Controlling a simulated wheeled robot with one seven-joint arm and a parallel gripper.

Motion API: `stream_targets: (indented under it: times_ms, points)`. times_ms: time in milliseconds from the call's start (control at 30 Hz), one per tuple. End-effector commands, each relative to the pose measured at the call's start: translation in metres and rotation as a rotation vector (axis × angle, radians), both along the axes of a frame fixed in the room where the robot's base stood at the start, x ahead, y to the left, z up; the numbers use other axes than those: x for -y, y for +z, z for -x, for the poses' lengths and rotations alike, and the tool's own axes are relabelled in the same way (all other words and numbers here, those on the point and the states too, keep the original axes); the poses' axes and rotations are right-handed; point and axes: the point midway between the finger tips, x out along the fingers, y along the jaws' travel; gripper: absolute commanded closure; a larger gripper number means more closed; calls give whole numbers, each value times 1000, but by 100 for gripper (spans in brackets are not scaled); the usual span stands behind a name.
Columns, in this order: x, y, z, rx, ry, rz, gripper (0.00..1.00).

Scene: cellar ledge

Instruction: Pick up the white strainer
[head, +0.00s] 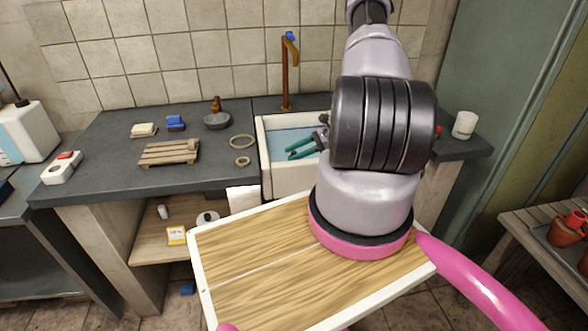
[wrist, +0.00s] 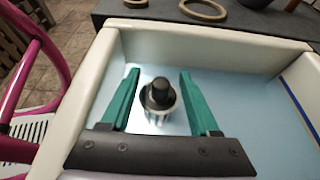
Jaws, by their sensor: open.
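What looks like the white strainer (wrist: 160,117) is in the sink basin in the wrist view. It has a black knob on top and a pale, shiny ribbed body. My gripper's teal fingers (wrist: 158,75) are open, one on each side of it, with a gap on both sides. I cannot tell how far the fingertips are above it. In the head view my gripper (head: 301,147) is over the sink (head: 289,180), and the strainer cannot be made out there.
The sink walls stand close around my gripper, with a rusty tap (head: 286,75) behind. On the counter to the left are a wooden rack (head: 169,152), a grey bowl (head: 217,121) and two rings (head: 242,142). A white cup (head: 465,125) stands at the right.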

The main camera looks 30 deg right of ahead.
Motion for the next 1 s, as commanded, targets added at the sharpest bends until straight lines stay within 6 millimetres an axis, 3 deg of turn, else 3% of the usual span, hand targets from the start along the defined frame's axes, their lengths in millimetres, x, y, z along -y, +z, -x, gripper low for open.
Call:
stream_targets:
  times_ms: [200,467,500,633,667,1000]
  points:
    - [-25,-9,-8,1,1,-1,38]
    - [-28,-11,-10,0,-1,0,38]
    - [-28,-11,-10,0,-1,0,46]
    - [-28,-10,-10,0,-1,0,95]
    - [-28,-10,-10,0,-1,0,100]
    - [-28,-10,-10,0,-1,0,100]
